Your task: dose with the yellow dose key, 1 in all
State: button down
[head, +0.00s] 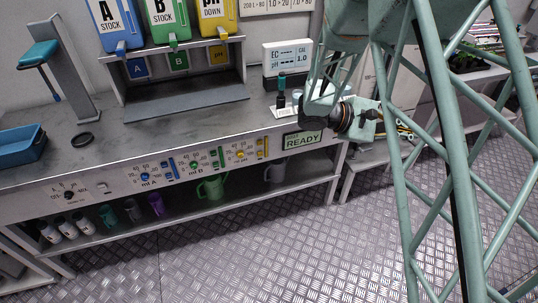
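The yellow dose controls sit at the right end of the bench's front panel: a yellow dial (240,155) and, right of it, an upright yellow bar (262,148). Which part is the key is too small to tell. A lit sign (303,139) to their right reads READY. The yellow pH DOWN container (217,14) stands on the shelf above. My gripper (382,121) is at the end of my arm, right of the READY sign and apart from the yellow controls. Its fingers are too small and partly hidden, so whether they are open does not show.
Blue (155,168) and green (195,165) dials share the panel. An EC/pH meter (287,58) stands at the bench's right end. A green jug (212,187) and several bottles stand on the lower shelf. The floor (300,240) in front is clear.

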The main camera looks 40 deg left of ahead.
aim_at(260, 154)
jog(key=a+f+n+t+y+p, duration=0.1)
jog(key=a+f+n+t+y, duration=0.15)
jog(key=a+f, duration=0.45)
jog(key=s+a+f+n+t+y+p, duration=0.1)
jog(key=a+f+n+t, duration=0.25)
jog(key=a, duration=0.65)
jog(key=a+f+n+t+y, duration=0.2)
jog(key=a+f, duration=0.4)
jog(key=a, duration=0.3)
jog(key=s+a+f+n+t+y+p, duration=0.1)
jog(key=s+a+f+n+y, duration=0.2)
jog(key=s+a+f+y, duration=0.2)
jog(key=s+a+f+n+t+y+p, duration=0.1)
jog(key=s+a+f+n+y, duration=0.2)
jog(key=s+a+f, duration=0.6)
jog(key=a+f+y, duration=0.2)
jog(key=a+f, duration=0.2)
jog(key=shift+s+a+f+n, duration=0.15)
jog(key=shift+s+f+n, duration=0.05)
jog(key=shift+n, duration=0.1)
jog(key=shift+w+a, duration=0.15)
jog(key=shift+a, duration=0.05)
jog(key=w+a+b, duration=0.4)
jog(key=a, duration=0.2)
jog(key=shift+w+a, duration=0.35)
jog(key=shift+a, duration=0.05)
